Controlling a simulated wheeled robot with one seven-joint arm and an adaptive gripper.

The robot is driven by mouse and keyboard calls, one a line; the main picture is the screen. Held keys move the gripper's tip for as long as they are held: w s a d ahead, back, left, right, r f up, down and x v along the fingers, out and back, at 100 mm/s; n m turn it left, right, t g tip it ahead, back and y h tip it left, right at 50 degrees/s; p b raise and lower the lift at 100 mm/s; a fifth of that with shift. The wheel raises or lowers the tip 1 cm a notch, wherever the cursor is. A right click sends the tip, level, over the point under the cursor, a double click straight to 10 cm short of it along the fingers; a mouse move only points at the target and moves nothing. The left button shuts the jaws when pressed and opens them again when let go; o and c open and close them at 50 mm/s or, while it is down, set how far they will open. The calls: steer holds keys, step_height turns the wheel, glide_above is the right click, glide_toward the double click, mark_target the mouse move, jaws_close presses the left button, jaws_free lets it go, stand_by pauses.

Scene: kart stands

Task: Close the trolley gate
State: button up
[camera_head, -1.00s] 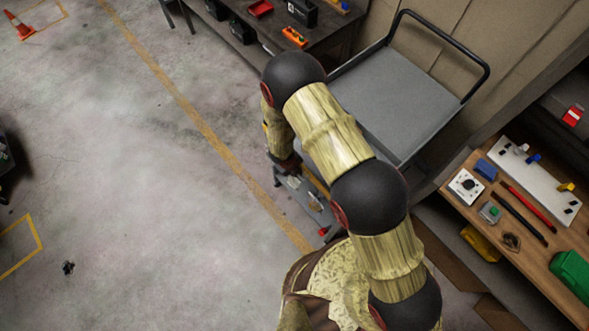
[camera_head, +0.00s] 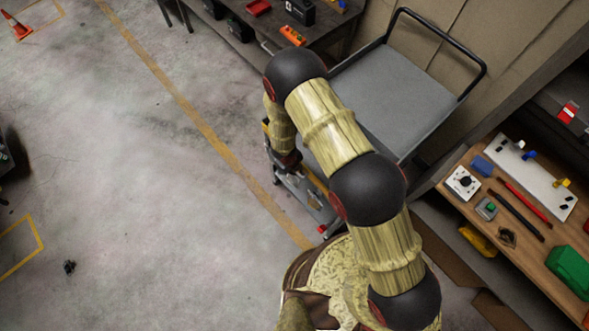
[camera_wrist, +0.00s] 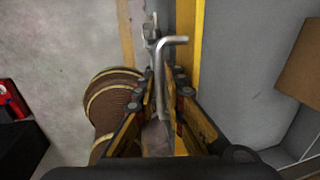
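The grey platform trolley (camera_head: 390,98) with a black push handle stands behind my arm in the head view. A bent metal lever (camera_wrist: 163,65) shows in the wrist view, beside a yellow strip (camera_wrist: 188,35) and a grey panel (camera_wrist: 240,60). I cannot tell for sure that these belong to the trolley gate. My gripper (camera_wrist: 167,88) has its fingers apart, one on each side of the lever's lower part. Contact with the lever is not clear. In the head view my arm hides most of the gripper and what it faces.
A dark workbench (camera_head: 325,40) with bins stands at the back, and a wooden bench (camera_head: 460,205) with tools stands at the right. An orange cone (camera_head: 17,28) is at the far left. The concrete floor (camera_head: 110,150) on the left is mostly clear.

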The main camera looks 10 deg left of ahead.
step_height(320, 180, up, 12)
steer(key=s+a, duration=0.1)
steer(key=shift+s+a, duration=0.25)
steer(key=shift+s, duration=0.1)
steer(key=shift+f, duration=0.1)
stand_by(0.5)
steer(key=s+d+r+n+t+b, duration=0.1)
steer(key=s+d+r+n+b, duration=0.3)
steer(key=d+r+n+b, duration=0.4)
steer(key=s+d+r+n+t+y+b, duration=0.1)
steer(key=s+d+r+n+b, duration=0.4)
steer(key=d+r+n+b, duration=0.3)
steer(key=s+d+r+n+t+b, duration=0.2)
steer(key=s+d+r+n+b, duration=0.3)
steer(key=d+r+n+b, duration=0.2)
steer(key=d+r+n, duration=0.2)
steer(key=d+n, duration=0.1)
steer(key=d, duration=0.1)
steer(key=shift+d+r+b, duration=0.2)
steer(key=shift+d+b, duration=0.05)
steer(key=shift+b, duration=0.15)
